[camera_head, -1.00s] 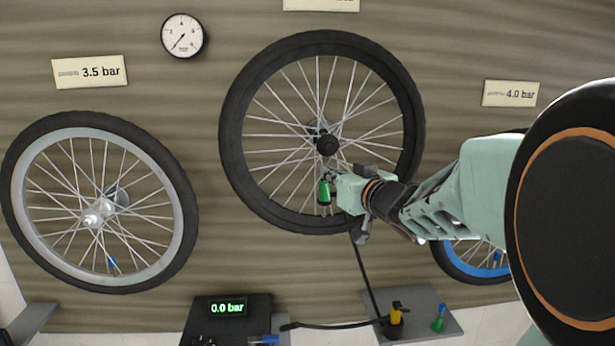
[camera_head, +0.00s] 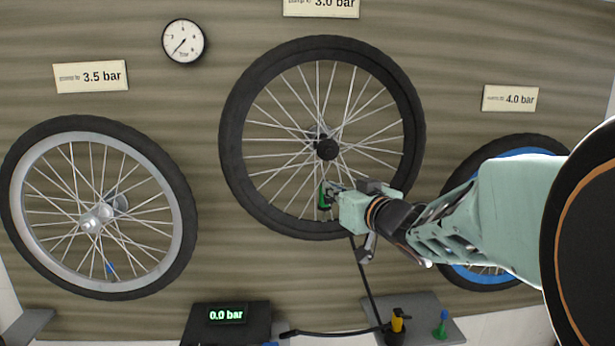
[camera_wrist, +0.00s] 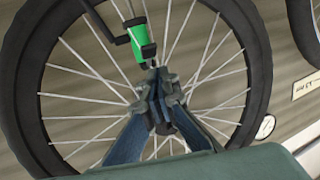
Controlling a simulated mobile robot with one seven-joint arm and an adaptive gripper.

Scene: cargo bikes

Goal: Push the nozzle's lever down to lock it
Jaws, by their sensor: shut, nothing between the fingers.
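The green nozzle (camera_head: 324,197) sits at the lower part of the middle wheel (camera_head: 232,140), in front of its spokes. In the wrist view the nozzle (camera_wrist: 138,42) is green with black end pieces, and a bent black piece joins its left side. I cannot tell whether that piece is the lever or the hose. My gripper (camera_head: 336,188) is at the nozzle's right side in the head view. In the wrist view my gripper (camera_wrist: 158,82) has its fingers together and empty, their tips close to the nozzle's lower black end. Whether they touch it is unclear.
A black hose (camera_head: 363,275) runs down from behind my gripper to the yellow-and-black pump part (camera_head: 397,322) on a grey shelf (camera_head: 432,312). The display (camera_head: 226,314) reads 0.0 bar. A grey-rimmed wheel (camera_head: 180,190) is left, a blue-rimmed wheel (camera_head: 455,185) right.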

